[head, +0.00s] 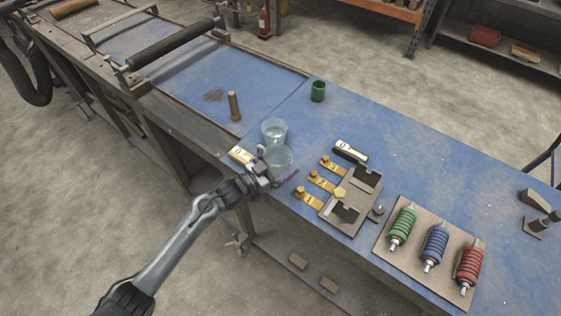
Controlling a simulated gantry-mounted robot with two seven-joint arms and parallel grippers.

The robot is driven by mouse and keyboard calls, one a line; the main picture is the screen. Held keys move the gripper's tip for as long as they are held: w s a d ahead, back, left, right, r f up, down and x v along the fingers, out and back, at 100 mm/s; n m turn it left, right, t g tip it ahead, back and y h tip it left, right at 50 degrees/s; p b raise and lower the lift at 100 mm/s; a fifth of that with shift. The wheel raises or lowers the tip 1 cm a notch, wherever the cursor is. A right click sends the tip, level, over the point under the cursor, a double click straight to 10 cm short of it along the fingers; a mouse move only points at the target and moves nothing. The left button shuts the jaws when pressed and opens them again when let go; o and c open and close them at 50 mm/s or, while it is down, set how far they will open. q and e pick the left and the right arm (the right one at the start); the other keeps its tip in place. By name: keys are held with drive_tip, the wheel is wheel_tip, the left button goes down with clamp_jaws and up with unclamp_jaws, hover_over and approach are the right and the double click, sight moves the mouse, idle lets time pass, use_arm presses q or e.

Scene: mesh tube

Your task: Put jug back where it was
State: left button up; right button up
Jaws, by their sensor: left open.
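Two clear, glass-like vessels stand close together on the blue workbench (420,160), near its front edge. The farther clear vessel (273,131) is upright and apart from my gripper. The nearer clear vessel (281,156) is right at my left gripper (276,172), which partly covers it. I cannot tell which of the two is the jug, as no handle or spout is clear. My left gripper is open, and I cannot tell whether it touches the nearer vessel. My right gripper is not in view.
A green cup (318,91) and a brown upright peg (234,106) stand farther back. A yellow-and-white block (241,155) lies left of the gripper. A fixture with brass clamps (352,195) and a board of coloured coils (436,242) are on the right.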

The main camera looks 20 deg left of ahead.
use_arm(q)
drive_tip(key=shift+s+r+p, duration=0.1)
drive_tip(key=shift+r+p, duration=0.2)
drive_tip(key=shift+r, duration=0.2)
drive_tip(key=v, duration=1.2)
drive_tip(key=s+d+f+n+g+y, duration=0.1)
drive_tip(key=s+g+y, duration=0.3)
drive_tip(key=s, duration=0.9)
drive_tip(key=s+d+f+n+g+y, duration=0.2)
drive_tip(key=s+g+y, duration=0.3)
drive_tip(key=s, duration=0.8)
drive_tip(key=f+n+g, duration=0.1)
drive_tip(key=g, duration=0.1)
drive_tip(key=shift+f+n+g, duration=0.25)
drive_tip(key=shift+n+g, duration=0.05)
drive_tip(key=shift+g, duration=0.1)
wheel_tip(320, 180, up, 24)
drive_tip(key=p, duration=2.4)
drive_tip(key=shift+r+p, duration=0.2)
drive_tip(key=shift+p, duration=0.1)
drive_tip(key=shift+f, duration=0.1)
